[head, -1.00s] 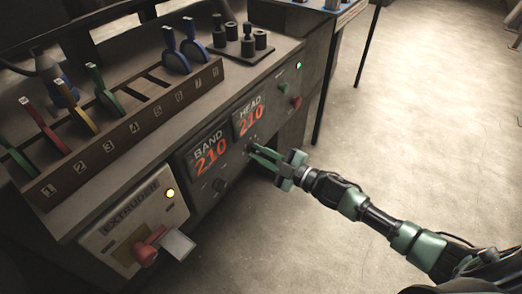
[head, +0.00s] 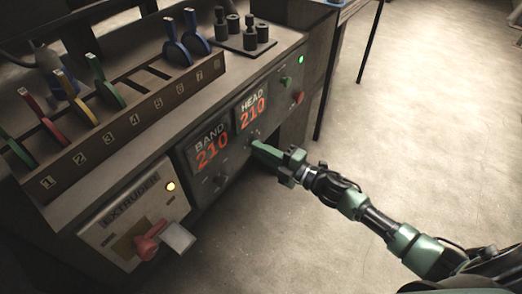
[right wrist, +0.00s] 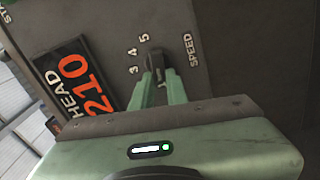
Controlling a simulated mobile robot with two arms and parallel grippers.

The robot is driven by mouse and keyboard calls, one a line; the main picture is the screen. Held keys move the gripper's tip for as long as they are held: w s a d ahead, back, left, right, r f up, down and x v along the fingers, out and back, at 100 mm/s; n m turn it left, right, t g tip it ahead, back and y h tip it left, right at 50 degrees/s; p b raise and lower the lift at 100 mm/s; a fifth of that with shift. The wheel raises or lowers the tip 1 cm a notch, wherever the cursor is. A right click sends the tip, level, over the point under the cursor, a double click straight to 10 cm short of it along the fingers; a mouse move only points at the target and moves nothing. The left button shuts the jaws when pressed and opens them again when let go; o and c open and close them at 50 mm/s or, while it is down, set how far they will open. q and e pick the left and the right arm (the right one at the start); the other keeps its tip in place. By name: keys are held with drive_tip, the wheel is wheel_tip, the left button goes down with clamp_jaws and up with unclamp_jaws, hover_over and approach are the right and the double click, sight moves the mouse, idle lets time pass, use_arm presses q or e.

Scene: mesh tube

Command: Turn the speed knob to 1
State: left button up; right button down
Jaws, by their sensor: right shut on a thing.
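The speed knob (right wrist: 156,61) is a small dark knob on the grey machine front, beside the "SPEED" lettering in the right wrist view. The numbers 3, 4 and 5 show to its left; the rest of its scale is largely hidden by my fingers, and I cannot read its pointer clearly. My right gripper (right wrist: 159,78) is shut on the knob, one green finger on each side. In the head view my right gripper (head: 256,146) reaches in from the right to the panel just below the "HEAD 210" display (head: 252,111) and mostly covers the knob. My left gripper is not in view.
The "BAND 210" display (head: 212,147) has a dark knob (head: 221,180) below it. The extruder box (head: 125,219) with a red lever (head: 149,243) stands lower left. A red button (head: 297,96) is right of the gripper. The floor (head: 400,130) at right is clear.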

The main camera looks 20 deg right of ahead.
idle(0.3)
drive_tip(key=c, duration=1.4)
unclamp_jaws()
